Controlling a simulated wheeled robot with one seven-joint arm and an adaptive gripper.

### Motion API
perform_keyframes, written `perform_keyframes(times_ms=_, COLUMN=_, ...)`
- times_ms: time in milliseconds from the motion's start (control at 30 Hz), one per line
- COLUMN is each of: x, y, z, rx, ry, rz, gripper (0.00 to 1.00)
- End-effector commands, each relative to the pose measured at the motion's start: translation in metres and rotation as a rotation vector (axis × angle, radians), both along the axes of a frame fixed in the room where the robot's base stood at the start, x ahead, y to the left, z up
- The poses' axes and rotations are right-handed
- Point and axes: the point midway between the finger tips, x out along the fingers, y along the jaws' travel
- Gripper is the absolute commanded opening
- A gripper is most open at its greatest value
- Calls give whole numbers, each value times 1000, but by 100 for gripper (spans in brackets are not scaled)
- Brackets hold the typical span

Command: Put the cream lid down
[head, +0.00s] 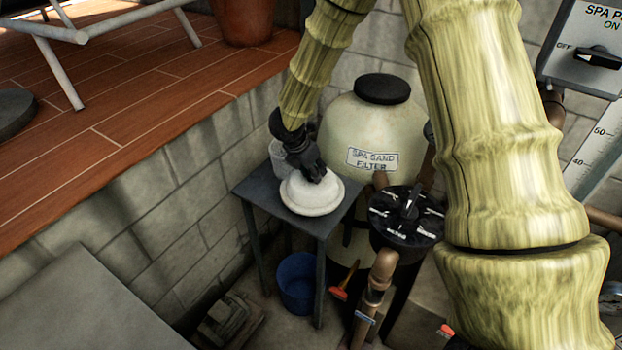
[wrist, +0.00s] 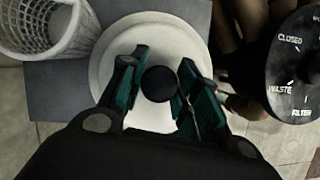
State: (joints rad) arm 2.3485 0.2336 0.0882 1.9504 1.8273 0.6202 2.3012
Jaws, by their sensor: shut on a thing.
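The cream lid (head: 312,195) is a round, domed, off-white disc with a wide rim, at the small dark table (head: 262,190) in the head view. In the wrist view the lid (wrist: 110,72) fills the middle, and its dark round knob (wrist: 159,84) sits between my fingers. My gripper (head: 312,172) comes from above and is shut on the lid's knob; it also shows in the wrist view (wrist: 160,90). The lid looks level and close over the tabletop, but I cannot tell whether it touches. My fingers hide part of the lid's top.
A white basket (wrist: 42,25) stands on the table beside the lid. The spa sand filter tank (head: 385,125) is just behind the table, and a black valve dial (head: 405,215) is to its right. A blue bucket (head: 297,280) is on the floor below.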

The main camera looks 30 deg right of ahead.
Motion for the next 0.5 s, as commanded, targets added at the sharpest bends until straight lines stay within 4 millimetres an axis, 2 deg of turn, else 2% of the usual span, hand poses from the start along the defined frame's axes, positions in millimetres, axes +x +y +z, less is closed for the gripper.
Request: perform_keyframes(times_ms=500, x=5, y=0, z=-44, rx=0, ry=7, rz=1, gripper=0)
